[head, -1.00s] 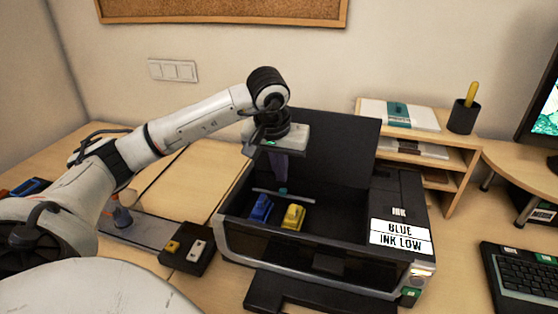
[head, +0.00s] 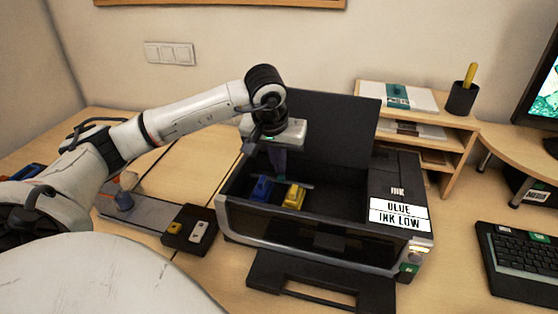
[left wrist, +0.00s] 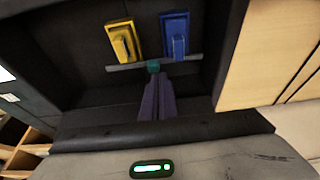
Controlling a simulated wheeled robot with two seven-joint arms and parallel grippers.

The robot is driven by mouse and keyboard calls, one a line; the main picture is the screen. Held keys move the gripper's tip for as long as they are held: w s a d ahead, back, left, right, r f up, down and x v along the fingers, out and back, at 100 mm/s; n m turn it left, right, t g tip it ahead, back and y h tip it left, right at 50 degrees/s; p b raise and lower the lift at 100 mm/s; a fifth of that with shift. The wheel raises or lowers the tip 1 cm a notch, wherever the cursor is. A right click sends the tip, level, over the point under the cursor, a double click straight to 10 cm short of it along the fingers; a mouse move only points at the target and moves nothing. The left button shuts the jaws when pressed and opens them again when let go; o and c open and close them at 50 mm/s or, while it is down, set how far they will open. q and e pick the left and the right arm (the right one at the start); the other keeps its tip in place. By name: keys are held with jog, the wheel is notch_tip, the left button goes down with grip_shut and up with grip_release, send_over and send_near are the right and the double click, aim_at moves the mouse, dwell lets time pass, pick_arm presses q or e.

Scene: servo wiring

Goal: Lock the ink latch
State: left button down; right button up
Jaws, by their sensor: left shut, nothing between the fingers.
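The open black printer (head: 330,235) holds a blue cartridge (head: 262,188) and a yellow cartridge (head: 294,197) side by side. The ink latch shows as a grey bar (head: 308,186) with a teal piece at its middle, close behind the cartridges. In the left wrist view the bar (left wrist: 115,68) crosses beside the ends of the yellow (left wrist: 122,40) and blue (left wrist: 177,38) cartridges. My left gripper (head: 279,172) points down inside the printer. Its shut, empty fingers (left wrist: 154,80) reach the teal piece (left wrist: 153,67); I cannot tell whether they press on it. My right gripper is out of view.
The raised printer lid (head: 335,125) stands behind my gripper. A dark tray (head: 188,230) with small yellow and white pieces lies left of the printer. A shelf (head: 455,150) and keyboard (head: 520,260) are at right.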

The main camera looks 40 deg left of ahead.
pick_arm(q)
jog(key=shift+s+d+f, duration=0.2)
jog(key=shift+f, duration=0.15)
jog(key=shift+r+p, duration=0.5)
jog(key=p+v, duration=0.5)
jog(key=v, duration=0.4)
jog(key=shift+r+p, duration=0.3)
jog(key=shift+p, duration=0.1)
jog(key=shift+w+a, duration=0.1)
jog(key=shift+w, duration=0.05)
